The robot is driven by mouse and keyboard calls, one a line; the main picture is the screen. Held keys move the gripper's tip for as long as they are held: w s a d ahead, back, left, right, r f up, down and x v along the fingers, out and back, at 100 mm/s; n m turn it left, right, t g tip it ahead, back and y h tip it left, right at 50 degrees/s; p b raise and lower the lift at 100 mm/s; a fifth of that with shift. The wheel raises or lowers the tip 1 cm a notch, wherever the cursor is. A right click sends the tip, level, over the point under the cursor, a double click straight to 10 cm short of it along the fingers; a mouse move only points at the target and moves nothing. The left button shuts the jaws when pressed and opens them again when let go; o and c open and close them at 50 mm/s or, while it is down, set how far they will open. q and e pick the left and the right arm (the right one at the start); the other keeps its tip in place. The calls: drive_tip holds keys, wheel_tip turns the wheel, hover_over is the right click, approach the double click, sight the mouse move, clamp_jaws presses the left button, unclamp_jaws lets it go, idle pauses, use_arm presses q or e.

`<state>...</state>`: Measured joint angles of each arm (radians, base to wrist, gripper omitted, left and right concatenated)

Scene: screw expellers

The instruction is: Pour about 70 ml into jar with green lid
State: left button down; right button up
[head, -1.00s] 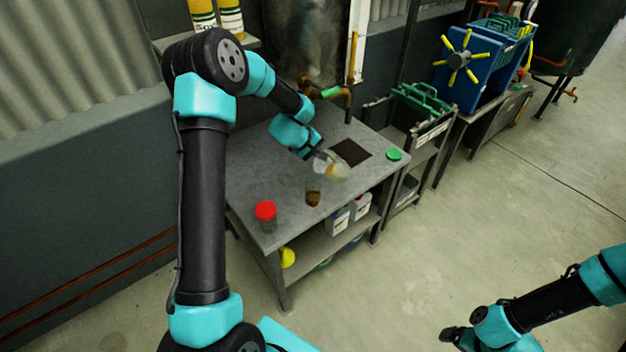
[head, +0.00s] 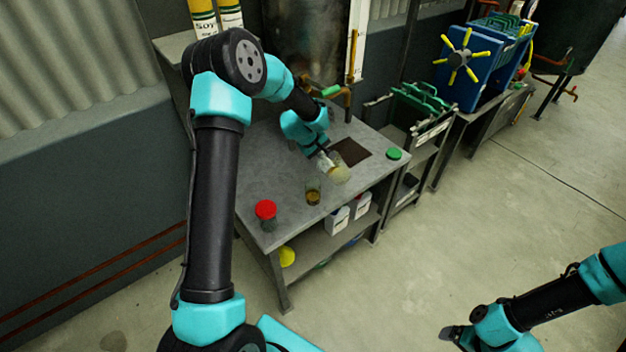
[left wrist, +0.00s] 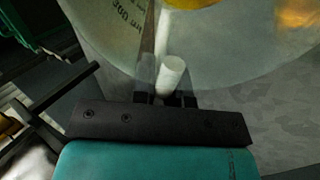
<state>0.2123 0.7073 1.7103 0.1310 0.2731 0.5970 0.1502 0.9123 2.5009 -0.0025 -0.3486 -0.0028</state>
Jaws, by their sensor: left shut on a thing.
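A clear measuring beaker (head: 340,172) with some yellowish liquid is held above the table, close to the open glass jar and to its right. My left gripper (head: 325,156) is shut on the beaker's pale handle (left wrist: 170,75); in the left wrist view the beaker's clear wall (left wrist: 235,60) with printed marks fills the top. The open glass jar (head: 313,193) stands upright on the table with amber liquid low in it. A green lid (head: 394,154) lies alone near the table's right corner. My right gripper (head: 455,336) is at the bottom right, far from the table; its jaws are unclear.
A jar with a red lid (head: 266,210) stands near the front left of the metal table (head: 280,180). A dark square (head: 352,151) is at the table's back right. White bottles (head: 339,220) sit on the lower shelf. A blue press (head: 475,70) stands farther right.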

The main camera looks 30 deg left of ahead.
sight(325, 159)
use_arm(q)
drive_tip(key=shift+g+y, duration=0.5)
drive_tip(key=shift+g, duration=0.3)
drive_tip(key=shift+p+x, duration=0.5)
drive_tip(key=shift+x, duration=1.6)
drive_tip(key=shift+w+d+f+g+y, duration=0.25)
drive_tip(key=shift+w+g+y, duration=0.3)
drive_tip(key=shift+g, duration=0.3)
drive_tip(key=shift+w+d+f+g+y, duration=0.2)
drive_tip(key=shift+w+d+g+y, duration=0.3)
drive_tip(key=shift+g, duration=0.35)
drive_tip(key=shift+a, duration=0.1)
drive_tip(key=shift+s, duration=0.1)
